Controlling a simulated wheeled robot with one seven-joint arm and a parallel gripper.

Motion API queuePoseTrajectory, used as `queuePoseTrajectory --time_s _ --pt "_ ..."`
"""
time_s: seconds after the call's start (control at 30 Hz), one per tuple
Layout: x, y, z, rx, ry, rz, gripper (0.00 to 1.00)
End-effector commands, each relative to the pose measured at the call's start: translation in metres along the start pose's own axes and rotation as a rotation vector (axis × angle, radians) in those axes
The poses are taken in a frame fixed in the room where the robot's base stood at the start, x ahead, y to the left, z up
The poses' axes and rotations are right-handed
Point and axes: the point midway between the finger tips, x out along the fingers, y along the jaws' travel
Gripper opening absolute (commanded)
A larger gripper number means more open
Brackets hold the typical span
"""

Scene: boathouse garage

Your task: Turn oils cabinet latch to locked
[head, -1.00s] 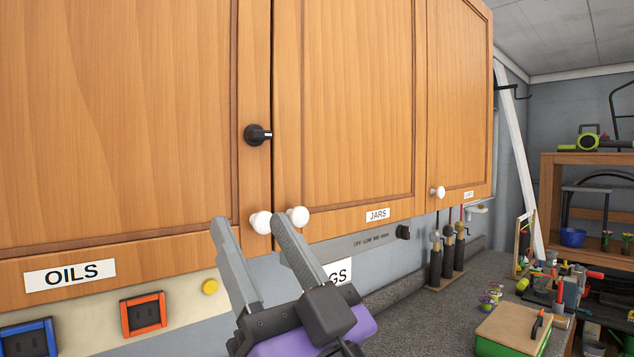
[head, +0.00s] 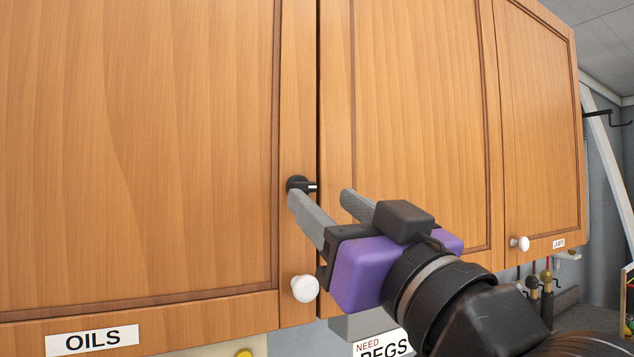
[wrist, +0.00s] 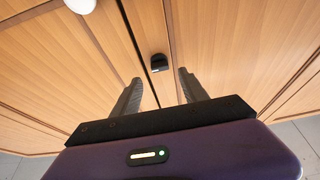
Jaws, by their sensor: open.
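The oils cabinet door (head: 140,150) fills the left of the head view, with its OILS label (head: 92,340) at the lower left. The black latch (head: 298,185) sits on that door's right edge, its pointer turned right toward the door gap. It also shows in the wrist view (wrist: 159,63). My gripper (head: 320,191) is open and empty. In the head view its left fingertip overlaps the latch's lower edge. In the wrist view the latch lies between and beyond the two fingertips (wrist: 158,72). Contact cannot be told.
A white knob (head: 305,288) is on the oils door below the latch, left of my gripper. The neighbouring door (head: 420,110) is shut behind my gripper. Another white knob (head: 520,243) is farther right. A PEGS label (head: 383,344) shows below the cabinets.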

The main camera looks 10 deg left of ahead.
Motion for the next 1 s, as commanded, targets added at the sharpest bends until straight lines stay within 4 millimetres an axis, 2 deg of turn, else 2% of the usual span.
queuePoseTrajectory --time_s 0.1,0.3,0.67,0.77,0.93,1.0 --pt "0.021 0.0 -0.003 0.003 0.0 -0.001 0.51" --pt "0.043 0.001 -0.002 0.002 0.0 0.001 0.51" --pt "0.049 0.001 0.0 0.001 0.002 0.002 0.51" --pt "0.049 0.001 -0.001 0.001 0.002 0.002 0.36" --pt "0.048 0.001 -0.001 0.001 0.002 0.001 0.02" --pt "0.048 0.001 -0.001 0.001 0.002 0.001 0.0"
